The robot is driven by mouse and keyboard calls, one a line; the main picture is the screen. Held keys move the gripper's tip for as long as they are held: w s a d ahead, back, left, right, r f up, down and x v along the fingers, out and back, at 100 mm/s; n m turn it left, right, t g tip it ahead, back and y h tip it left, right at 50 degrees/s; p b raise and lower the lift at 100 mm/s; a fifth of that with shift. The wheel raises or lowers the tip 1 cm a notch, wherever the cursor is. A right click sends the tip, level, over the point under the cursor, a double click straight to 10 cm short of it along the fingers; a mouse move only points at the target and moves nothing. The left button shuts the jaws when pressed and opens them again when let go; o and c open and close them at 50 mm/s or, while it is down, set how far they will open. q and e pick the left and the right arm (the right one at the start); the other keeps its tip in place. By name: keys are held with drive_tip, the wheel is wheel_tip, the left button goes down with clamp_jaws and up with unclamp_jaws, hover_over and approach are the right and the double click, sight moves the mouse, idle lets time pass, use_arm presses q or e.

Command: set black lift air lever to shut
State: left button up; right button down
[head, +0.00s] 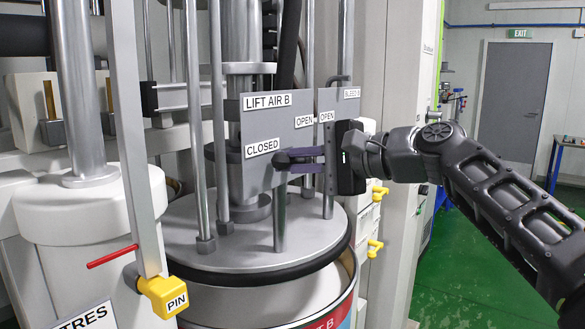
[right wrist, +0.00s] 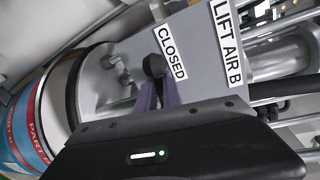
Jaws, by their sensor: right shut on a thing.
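The grey LIFT AIR B plate (head: 277,112) stands above the drum's lid, with a CLOSED label at its lower left and an OPEN label at its right. The black lift air lever (right wrist: 154,66) shows its rounded end beside the CLOSED label in the right wrist view. My right gripper (head: 288,160) reaches in from the right, its purple-grey fingers shut on the lever in front of the plate, just right of the CLOSED label. The fingers also show in the right wrist view (right wrist: 158,97). The fingers hide part of the lever. My left gripper is out of view.
A BLEED B plate (head: 348,105) stands close behind on the right. Steel rods rise around the round grey lid (head: 240,245) of the drum. A yellow PIN block (head: 164,296) is at front left. Green floor (head: 440,270) lies open at right.

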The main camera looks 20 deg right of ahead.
drive_tip(key=shift+f+n+h+b, duration=0.4)
drive_tip(key=shift+f+n+b, duration=0.15)
drive_tip(key=shift+n+b, duration=0.35)
drive_tip(key=c, duration=1.5)
unclamp_jaws()
drive_tip(key=v, duration=0.7)
drive_tip(key=shift+s+d+b, duration=0.15)
drive_tip(key=shift+s+b, duration=0.25)
